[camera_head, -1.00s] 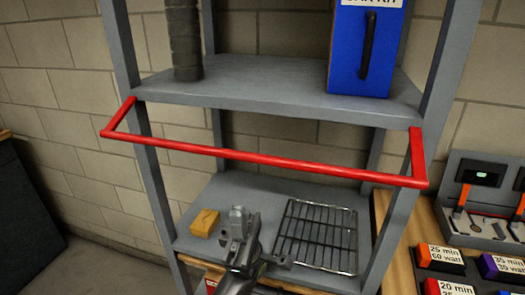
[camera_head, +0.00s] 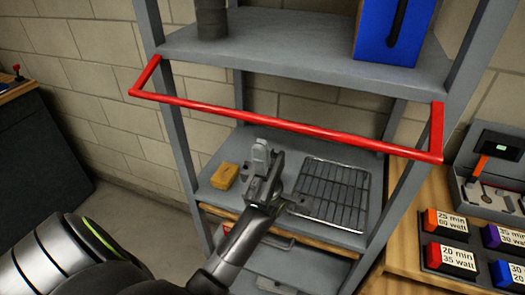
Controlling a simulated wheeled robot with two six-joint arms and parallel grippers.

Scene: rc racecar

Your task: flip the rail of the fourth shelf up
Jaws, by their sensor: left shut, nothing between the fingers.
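A grey shelf unit (camera_head: 300,64) stands ahead of me. A red rail (camera_head: 262,118) hinges at its two front posts and juts out toward me, hanging slightly below the upper visible shelf's edge. My left gripper (camera_head: 262,152) is shut and empty. It appears below the rail in the picture, in front of the lower shelf (camera_head: 222,203), and does not appear to touch the rail. My left arm comes in from the bottom left. My right gripper is not in view.
On the lower shelf lie a yellow block (camera_head: 224,176) and a wire rack (camera_head: 333,192). A blue box (camera_head: 392,30) and a dark cylinder (camera_head: 211,18) stand on the upper shelf. A wooden bench (camera_head: 410,262) with labelled blocks and an open case (camera_head: 492,165) is at right.

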